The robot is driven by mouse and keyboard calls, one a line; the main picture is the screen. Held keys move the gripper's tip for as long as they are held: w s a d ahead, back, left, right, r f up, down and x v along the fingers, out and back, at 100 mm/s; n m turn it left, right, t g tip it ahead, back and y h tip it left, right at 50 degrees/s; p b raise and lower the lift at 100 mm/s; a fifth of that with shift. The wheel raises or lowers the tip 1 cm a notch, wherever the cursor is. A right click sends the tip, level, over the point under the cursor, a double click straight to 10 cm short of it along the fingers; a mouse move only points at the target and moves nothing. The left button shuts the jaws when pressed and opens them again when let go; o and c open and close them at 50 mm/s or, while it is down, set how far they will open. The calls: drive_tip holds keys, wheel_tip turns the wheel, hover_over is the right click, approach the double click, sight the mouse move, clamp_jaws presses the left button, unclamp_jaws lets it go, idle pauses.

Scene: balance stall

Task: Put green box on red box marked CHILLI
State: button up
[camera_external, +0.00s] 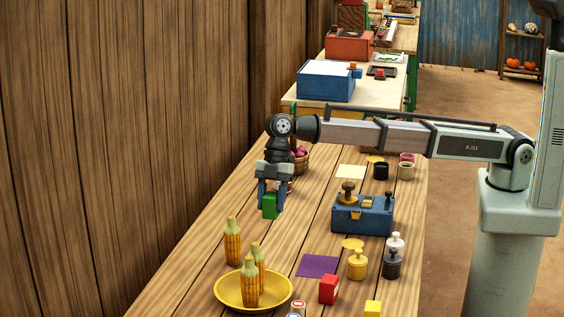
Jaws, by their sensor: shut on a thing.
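The green box (270,206) is between the fingers of my gripper (270,198), which is shut on it. It hangs above the left part of the wooden table, behind the corn. A red box (328,290) with a pale mark on its side stands on the table near the front, to the right of the yellow dish. The mark is too small to read. The green box is apart from the red box, farther back and to the left.
A yellow dish (227,294) with corn stands at the front, and another corn cob (232,242) stands behind it. A purple square (317,265) lies behind the red box. Weights (357,265) and a blue box (363,215) with knobs are to the right.

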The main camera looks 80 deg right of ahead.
drive_tip(key=s+a+r+n+g, duration=0.1)
drive_tip(key=s+a+r+n, duration=0.15)
drive_tip(key=s+a, duration=0.95)
wheel_tip(320, 180, up, 4)
drive_tip(key=f+n+g, duration=0.1)
drive_tip(key=n, duration=0.2)
hover_over(331, 283)
drive_tip(key=d, duration=0.2)
drive_tip(key=shift+w+f, duration=0.2)
drive_tip(key=shift+f, duration=2)
drive_tip(key=shift+w+f, duration=0.15)
drive_tip(key=shift+f, duration=2.05)
drive_tip(key=shift+f, duration=0.1)
drive_tip(key=o, duration=1.1)
drive_tip(key=shift+h, duration=0.3)
drive_tip(key=v, duration=1.2)
